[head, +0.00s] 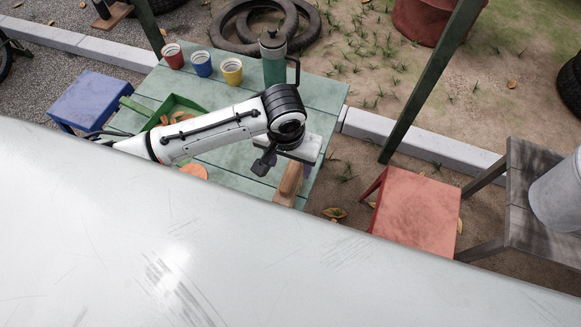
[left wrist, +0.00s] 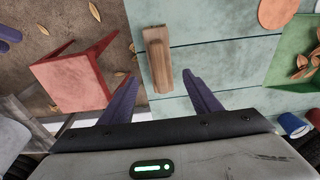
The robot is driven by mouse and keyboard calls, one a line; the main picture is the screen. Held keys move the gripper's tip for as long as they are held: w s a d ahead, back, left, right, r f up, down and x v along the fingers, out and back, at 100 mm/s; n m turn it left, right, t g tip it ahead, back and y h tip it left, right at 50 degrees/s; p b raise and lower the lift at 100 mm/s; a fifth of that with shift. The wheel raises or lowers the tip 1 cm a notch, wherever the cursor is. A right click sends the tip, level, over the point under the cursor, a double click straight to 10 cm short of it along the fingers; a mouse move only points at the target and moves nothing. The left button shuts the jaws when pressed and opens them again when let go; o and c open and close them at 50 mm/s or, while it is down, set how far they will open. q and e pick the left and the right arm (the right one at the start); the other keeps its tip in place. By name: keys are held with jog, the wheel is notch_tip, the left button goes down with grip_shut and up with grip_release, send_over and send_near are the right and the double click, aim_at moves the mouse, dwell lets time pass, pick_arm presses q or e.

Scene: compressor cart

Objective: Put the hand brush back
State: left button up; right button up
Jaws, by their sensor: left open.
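The hand brush (head: 289,184) appears as a brown wooden piece lying on the green plank table (head: 322,92), close to its right edge. It also shows in the left wrist view (left wrist: 157,60), just beyond the gap between my fingertips. Its bristles cannot be made out. My left gripper (head: 290,158) is above the table, right by the brush. A green dustpan (head: 180,103) holding brown leaves lies to the left, partly hidden by my left arm. My right gripper is not in view.
A green flask (head: 273,68) and red (head: 173,57), blue (head: 202,65) and yellow (head: 232,72) cups stand along the table's back. An orange disc (head: 193,171) lies on it. A red stool (head: 416,212) stands right of it, a blue stool (head: 90,101) left.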

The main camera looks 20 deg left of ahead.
pick_arm(q)
jog(key=shift+s+r, duration=0.15)
jog(key=shift+r, duration=0.95)
jog(key=shift+s+r, duration=0.15)
jog(key=shift+r, duration=0.95)
